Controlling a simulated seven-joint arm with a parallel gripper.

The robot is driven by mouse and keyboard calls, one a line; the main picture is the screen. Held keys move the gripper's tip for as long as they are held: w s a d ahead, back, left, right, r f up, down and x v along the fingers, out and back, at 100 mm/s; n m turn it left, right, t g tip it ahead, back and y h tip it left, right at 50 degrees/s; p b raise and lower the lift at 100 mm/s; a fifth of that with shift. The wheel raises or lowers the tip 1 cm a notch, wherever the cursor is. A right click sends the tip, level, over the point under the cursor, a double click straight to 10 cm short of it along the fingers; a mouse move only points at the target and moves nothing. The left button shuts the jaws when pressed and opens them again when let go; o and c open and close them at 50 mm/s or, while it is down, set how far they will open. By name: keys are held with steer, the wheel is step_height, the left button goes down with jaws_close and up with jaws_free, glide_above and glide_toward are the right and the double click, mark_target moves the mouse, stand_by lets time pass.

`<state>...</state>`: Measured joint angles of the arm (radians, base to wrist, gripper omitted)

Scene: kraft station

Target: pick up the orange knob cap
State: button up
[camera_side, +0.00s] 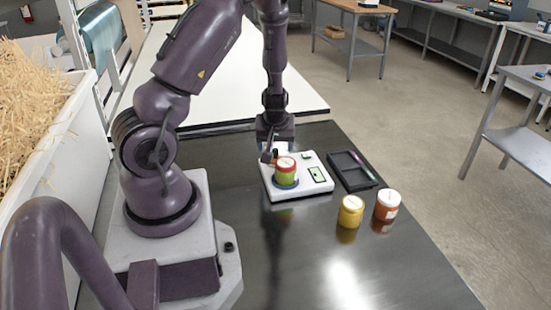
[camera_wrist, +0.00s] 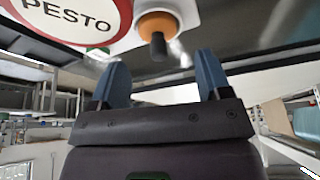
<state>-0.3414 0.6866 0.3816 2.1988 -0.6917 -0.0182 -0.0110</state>
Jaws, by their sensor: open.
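The orange knob cap (camera_wrist: 157,24) shows at the top of the wrist view, with a dark stem-like part below it in the picture. It sits beside a round white lid (camera_wrist: 70,15) with a red rim and the word PESTO. In the side view a small orange spot (camera_side: 275,153) shows at the white scale-like device (camera_side: 316,182), partly hidden by the gripper. My gripper (camera_wrist: 162,60) has two blue fingers spread apart with nothing between them. In the side view my gripper (camera_side: 269,152) is low at the back edge of the device, close to the cap.
A green jar (camera_side: 286,174) with a red-and-white lid stands on the device, close to my gripper. A black tray (camera_side: 343,172) lies to the right. A yellow jar (camera_side: 350,212) and an orange-brown jar (camera_side: 387,206) stand in front. The dark table's (camera_side: 300,260) front is clear.

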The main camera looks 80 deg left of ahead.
mark_target(276, 149)
steer(key=x, duration=0.3)
steer(key=shift+f, duration=0.3)
steer(key=c, duration=1)
steer(key=shift+c, duration=0.2)
steer(key=shift+r, duration=0.2)
